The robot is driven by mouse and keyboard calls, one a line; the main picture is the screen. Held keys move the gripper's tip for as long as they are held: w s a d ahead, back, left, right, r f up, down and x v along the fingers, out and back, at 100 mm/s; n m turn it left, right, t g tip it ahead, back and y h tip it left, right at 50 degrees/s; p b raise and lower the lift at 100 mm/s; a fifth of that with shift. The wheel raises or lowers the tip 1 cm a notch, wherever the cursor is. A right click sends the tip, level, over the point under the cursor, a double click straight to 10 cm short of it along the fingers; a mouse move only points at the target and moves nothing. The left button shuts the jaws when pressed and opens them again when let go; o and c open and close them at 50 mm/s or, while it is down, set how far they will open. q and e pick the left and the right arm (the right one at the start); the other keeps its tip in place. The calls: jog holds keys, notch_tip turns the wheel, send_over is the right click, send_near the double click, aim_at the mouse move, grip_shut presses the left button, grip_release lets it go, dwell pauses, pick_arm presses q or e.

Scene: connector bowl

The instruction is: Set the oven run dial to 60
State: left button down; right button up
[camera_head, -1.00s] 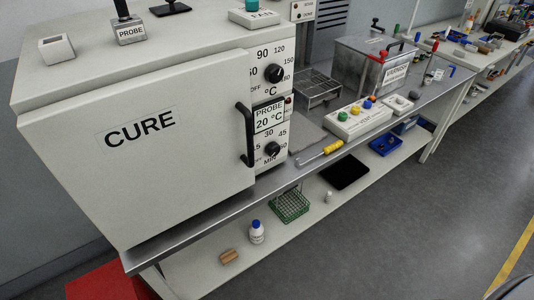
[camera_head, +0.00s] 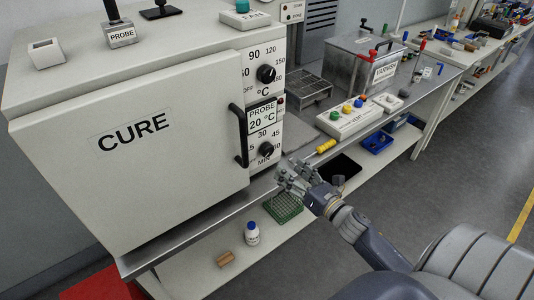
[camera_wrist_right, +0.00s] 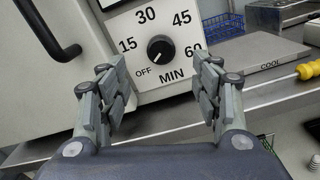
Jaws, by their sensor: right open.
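The oven (camera_head: 130,130) is a large white box marked CURE, its door closed, with a black vertical handle (camera_head: 240,136). Its minute dial (camera_head: 265,150) is a black knob low on the control strip; in the right wrist view the dial (camera_wrist_right: 160,48) has marks 15, 30, 45 and 60, plus OFF. Its pointer mark is toward OFF at lower left. My right gripper (camera_head: 287,178) is open and empty, in front of and below the dial in the head view. In the right wrist view its fingers (camera_wrist_right: 160,95) stand apart, either side below the dial, not touching it. My left gripper is not in view.
Above is a temperature dial (camera_head: 266,74) and a PROBE 20 °C display (camera_head: 262,117). A yellow-handled tool (camera_head: 326,146) lies near the bench edge. A button box (camera_head: 350,117) and metal bath (camera_head: 366,62) stand to the right. The lower shelf holds a green rack (camera_head: 284,208) and bottle (camera_head: 252,233).

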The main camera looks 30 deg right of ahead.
aim_at(269, 152)
jog(key=w, duration=0.2)
jog(key=w+p, duration=0.1)
jog(key=w, duration=0.2)
jog(key=w+p, duration=0.1)
jog(key=w, duration=0.2)
jog(key=shift+a, duration=0.25)
jog(key=shift+w+a, duration=0.1)
jog(key=shift+w, duration=0.9)
jog(key=shift+c, duration=0.3)
jog(key=c, duration=1)
